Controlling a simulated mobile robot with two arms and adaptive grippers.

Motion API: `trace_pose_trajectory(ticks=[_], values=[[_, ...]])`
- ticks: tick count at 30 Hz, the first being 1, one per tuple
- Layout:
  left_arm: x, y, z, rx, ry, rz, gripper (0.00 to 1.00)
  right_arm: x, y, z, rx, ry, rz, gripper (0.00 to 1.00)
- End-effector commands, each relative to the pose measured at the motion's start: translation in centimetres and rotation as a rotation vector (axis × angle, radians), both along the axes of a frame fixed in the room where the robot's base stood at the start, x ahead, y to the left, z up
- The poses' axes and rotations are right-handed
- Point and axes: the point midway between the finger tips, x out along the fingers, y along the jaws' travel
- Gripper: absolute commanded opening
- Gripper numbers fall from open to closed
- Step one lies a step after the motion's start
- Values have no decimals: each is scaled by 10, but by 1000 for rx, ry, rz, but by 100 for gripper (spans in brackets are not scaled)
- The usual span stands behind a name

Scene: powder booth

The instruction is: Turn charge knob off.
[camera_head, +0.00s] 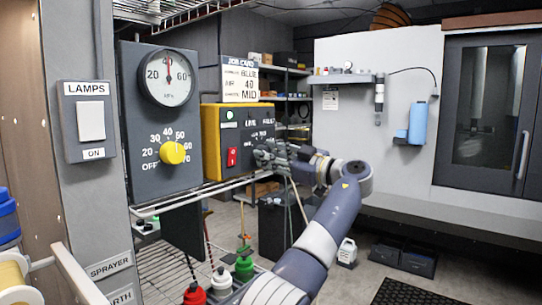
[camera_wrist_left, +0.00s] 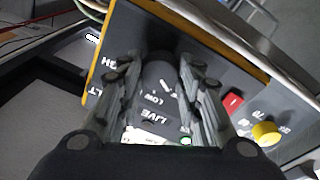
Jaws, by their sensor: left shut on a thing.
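A yellow control box (camera_head: 210,150) with a dark face stands on a wire shelf. Its face has LIVE and FAULT labels, and it also shows in the left wrist view (camera_wrist_left: 112,38). My left gripper (camera_head: 262,153) is at the box's right side. In the left wrist view its fingers (camera_wrist_left: 158,82) are closed on both sides of a dark round knob (camera_wrist_left: 158,72), which I take as the charge knob. LOW and HIGH are printed around it; its pointer setting is unclear. In the head view the gripper hides this knob. My right gripper is not in view.
A red switch (camera_head: 232,157) sits on the box, left of my gripper. A grey panel with a gauge (camera_head: 168,78) and a yellow dial knob (camera_head: 173,152) stands to the left. Red, white and green-capped bottles (camera_head: 244,265) are below, near my arm.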

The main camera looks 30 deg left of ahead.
Motion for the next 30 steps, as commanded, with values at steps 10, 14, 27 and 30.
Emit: trace_pose_trajectory(ticks=[10,14,27,30], values=[[0,0,0,-12,-149,0,9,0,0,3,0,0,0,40],[0,0,0,-14,-170,0,9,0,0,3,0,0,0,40],[0,0,0,-15,-179,0,9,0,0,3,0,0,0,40],[0,0,0,-15,-179,0,53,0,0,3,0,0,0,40]])
